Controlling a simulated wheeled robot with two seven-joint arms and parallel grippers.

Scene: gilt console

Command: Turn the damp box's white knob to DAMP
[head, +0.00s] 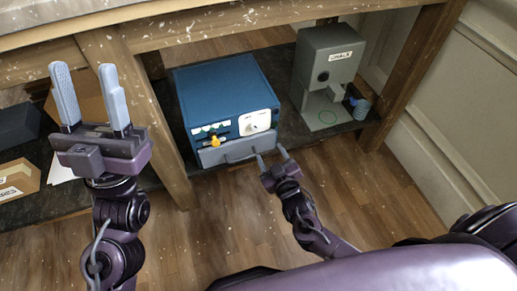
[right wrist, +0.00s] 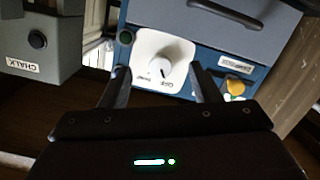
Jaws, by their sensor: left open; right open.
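The blue damp box (head: 225,90) stands on the dark shelf under the console. Its white knob (head: 252,127) sits on a white dial plate (head: 262,117) at the right of its front. In the right wrist view the knob (right wrist: 160,69) appears upside down between my fingertips, with printed words beside it, one reading OFF. The exact pointer setting is too small to tell. My right gripper (head: 271,157) is open and empty, in front of and below the dial, apart from the knob. My left gripper (head: 87,85) is open and empty at the left, away from the box.
A yellow knob (head: 215,140) and a grey drawer front with handle (head: 240,150) are on the box front. A grey CHALK dispenser (head: 327,60) stands to the right. A wooden leg (head: 150,115) stands left of the box. The floor in front is clear.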

